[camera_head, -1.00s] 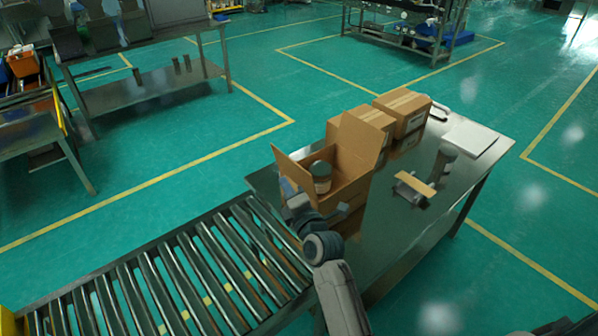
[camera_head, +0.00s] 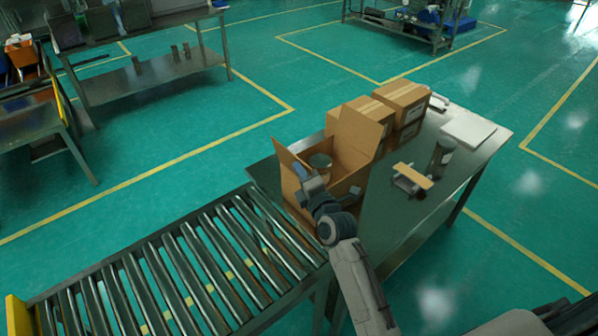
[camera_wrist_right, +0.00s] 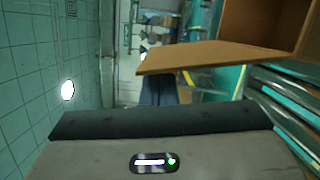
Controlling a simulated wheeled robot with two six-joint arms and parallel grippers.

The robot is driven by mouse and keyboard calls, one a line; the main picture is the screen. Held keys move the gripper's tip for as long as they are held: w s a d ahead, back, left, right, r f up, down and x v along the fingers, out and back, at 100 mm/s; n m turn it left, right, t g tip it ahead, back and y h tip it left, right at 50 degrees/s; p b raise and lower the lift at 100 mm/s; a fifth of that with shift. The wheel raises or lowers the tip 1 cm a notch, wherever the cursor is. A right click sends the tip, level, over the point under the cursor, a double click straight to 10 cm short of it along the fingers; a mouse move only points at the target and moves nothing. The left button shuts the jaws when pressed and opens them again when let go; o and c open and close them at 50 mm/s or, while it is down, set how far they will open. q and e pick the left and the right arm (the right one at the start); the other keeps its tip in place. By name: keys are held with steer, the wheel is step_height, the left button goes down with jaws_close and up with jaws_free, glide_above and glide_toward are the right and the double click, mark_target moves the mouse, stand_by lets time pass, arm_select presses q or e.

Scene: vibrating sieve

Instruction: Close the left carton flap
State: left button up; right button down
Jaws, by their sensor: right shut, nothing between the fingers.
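An open brown carton (camera_head: 352,182) stands at the table's left end, beside the roller conveyor. Its left flap (camera_head: 284,160) stands up and leans outward; its right flap (camera_head: 361,136) stands upright. A round container with a grey lid (camera_head: 320,161) sits inside. My right gripper (camera_head: 302,172) is shut and empty, at the carton's near left side close to the left flap. In the right wrist view the gripper (camera_wrist_right: 159,91) points just below the edge of a brown flap (camera_wrist_right: 200,56); whether they touch I cannot tell. My left gripper is not in view.
Closed cartons (camera_head: 402,100) stand behind the open one. A small stand with a tan strip (camera_head: 412,177), a dark cylinder (camera_head: 441,155) and a white flat item (camera_head: 468,129) lie to the right. The roller conveyor (camera_head: 180,270) runs to the lower left.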

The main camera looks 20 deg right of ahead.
steer(key=shift+d+r, duration=0.1)
steer(key=shift+d, duration=0.05)
steer(key=shift+w+d+r+m+p, duration=0.3)
steer(key=shift+d+m+p, duration=0.2)
steer(key=shift+m+p, duration=0.15)
steer(key=shift+w+d+r+m+g+p, duration=0.15)
steer(key=shift+d+m+g+p, duration=0.2)
steer(key=shift+d+m, duration=0.35)
steer(key=w+d+f+m+g+y+b, duration=0.3)
steer(key=d+f+m+b, duration=0.5)
steer(key=d+m+b, duration=0.3)
steer(key=w+m, duration=0.1)
steer(key=m, duration=0.1)
steer(key=shift+f+m, duration=0.3)
steer(key=shift+m, duration=0.05)
